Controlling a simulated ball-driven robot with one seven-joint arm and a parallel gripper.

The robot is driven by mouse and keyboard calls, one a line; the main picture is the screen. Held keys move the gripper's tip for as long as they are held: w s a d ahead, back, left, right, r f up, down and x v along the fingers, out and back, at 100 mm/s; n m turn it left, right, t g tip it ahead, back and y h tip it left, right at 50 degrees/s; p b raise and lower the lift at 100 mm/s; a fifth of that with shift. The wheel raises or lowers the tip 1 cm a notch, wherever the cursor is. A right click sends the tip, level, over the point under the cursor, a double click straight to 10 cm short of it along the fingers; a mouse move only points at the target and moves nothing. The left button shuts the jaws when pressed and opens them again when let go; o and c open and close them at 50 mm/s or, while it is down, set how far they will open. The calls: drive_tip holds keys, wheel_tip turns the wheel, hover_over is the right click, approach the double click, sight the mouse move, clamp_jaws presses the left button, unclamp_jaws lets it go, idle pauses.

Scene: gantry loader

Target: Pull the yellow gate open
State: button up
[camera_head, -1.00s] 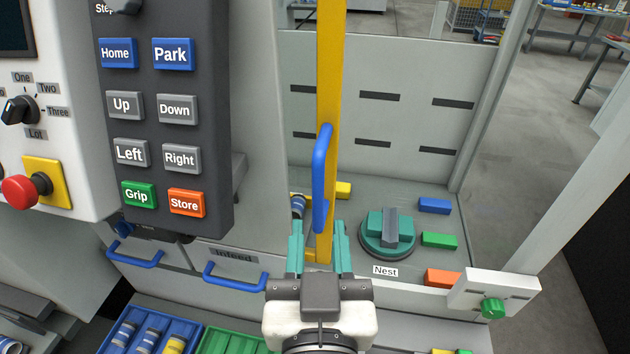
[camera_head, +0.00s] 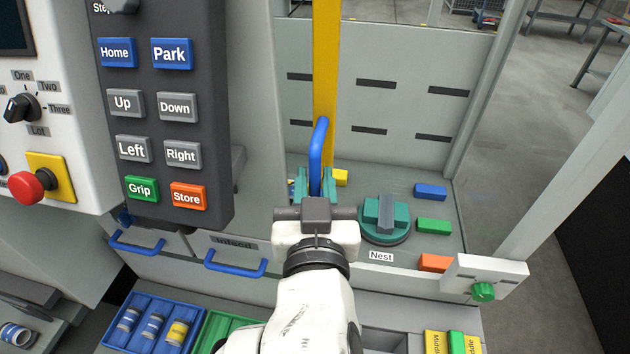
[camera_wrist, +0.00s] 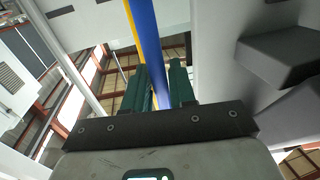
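The yellow gate (camera_head: 326,70) is an upright yellow post-like edge in the middle of the head view, and it also shows as a thin strip in the wrist view (camera_wrist: 133,30). Its blue handle (camera_head: 317,150) is a tall upright loop on the gate's near side. My gripper (camera_head: 315,187) has its two teal fingers on either side of the handle's lower part. In the wrist view the blue handle (camera_wrist: 147,45) runs between the fingers. Whether the fingers press on it or leave a small gap is unclear.
A button panel (camera_head: 160,110) stands close on the left. A teal nest fixture (camera_head: 385,222) and coloured blocks lie on the deck to the right. Blue drawer handles (camera_head: 235,264) and a blue tray (camera_head: 118,342) are at the lower left. A slanted grey post (camera_head: 560,180) stands at the right.

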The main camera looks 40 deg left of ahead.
clamp_jaws()
drive_tip(key=s+a+b, duration=0.1)
drive_tip(key=a, duration=0.1)
drive_tip(key=s+a+b, duration=0.1)
drive_tip(key=a, duration=0.1)
drive_tip(key=shift+s, duration=0.2)
drive_tip(key=shift+o, duration=1.3)
unclamp_jaws()
